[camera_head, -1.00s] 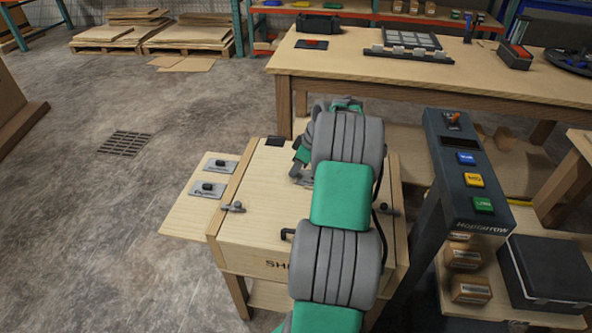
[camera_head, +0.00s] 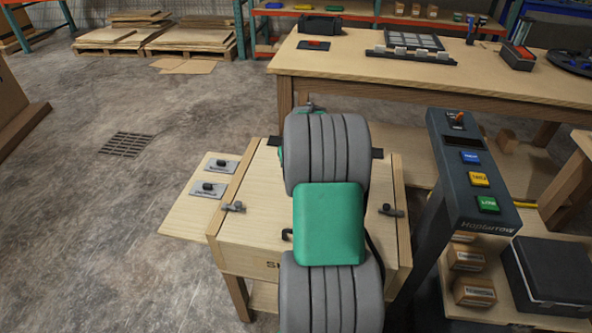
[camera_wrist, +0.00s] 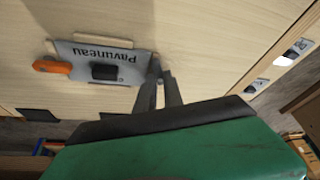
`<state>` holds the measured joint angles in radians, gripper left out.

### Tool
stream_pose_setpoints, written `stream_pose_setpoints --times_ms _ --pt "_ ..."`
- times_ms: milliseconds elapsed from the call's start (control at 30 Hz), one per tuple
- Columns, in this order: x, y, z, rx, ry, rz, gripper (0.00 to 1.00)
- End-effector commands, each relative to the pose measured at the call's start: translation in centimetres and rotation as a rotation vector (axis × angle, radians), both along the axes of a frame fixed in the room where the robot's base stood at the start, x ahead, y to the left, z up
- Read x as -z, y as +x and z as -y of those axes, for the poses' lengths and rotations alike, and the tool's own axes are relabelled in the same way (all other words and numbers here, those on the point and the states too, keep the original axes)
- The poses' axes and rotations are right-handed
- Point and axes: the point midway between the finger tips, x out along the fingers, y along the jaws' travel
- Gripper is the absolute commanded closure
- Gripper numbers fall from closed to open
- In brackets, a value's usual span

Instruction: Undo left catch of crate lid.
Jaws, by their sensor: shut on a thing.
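The wooden crate lid (camera_head: 262,185) lies closed below my arm in the head view. The left catch (camera_head: 233,207) is a small grey fitting with a dark knob at the lid's left edge. A similar right catch (camera_head: 391,211) sits at the right edge. In the wrist view, a grey plate (camera_wrist: 83,59) with upside-down lettering, a black block (camera_wrist: 104,71) and an orange end piece (camera_wrist: 52,67) lies on the wood. My gripper (camera_wrist: 160,70) is nearly closed at that plate's right end and seems to grip it. The exact contact is unclear. My arm hides the gripper in the head view.
A side board (camera_head: 178,218) with two grey plates adjoins the crate's left. A dark console (camera_head: 470,180) with coloured buttons stands close on the right. A workbench (camera_head: 330,65) lies behind. Open floor (camera_head: 100,200) is at left.

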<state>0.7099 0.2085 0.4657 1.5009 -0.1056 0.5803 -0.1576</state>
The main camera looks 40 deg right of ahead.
Motion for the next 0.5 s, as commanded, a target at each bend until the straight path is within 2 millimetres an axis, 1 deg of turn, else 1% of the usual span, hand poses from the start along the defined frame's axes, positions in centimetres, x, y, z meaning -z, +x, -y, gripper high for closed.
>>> stream_pose_setpoints --times_ms 300,500 --pt "-0.04 0.23 -0.31 0.260 0.000 0.000 1.00" --pt "-0.03 0.30 -0.35 0.372 0.001 0.000 1.00"
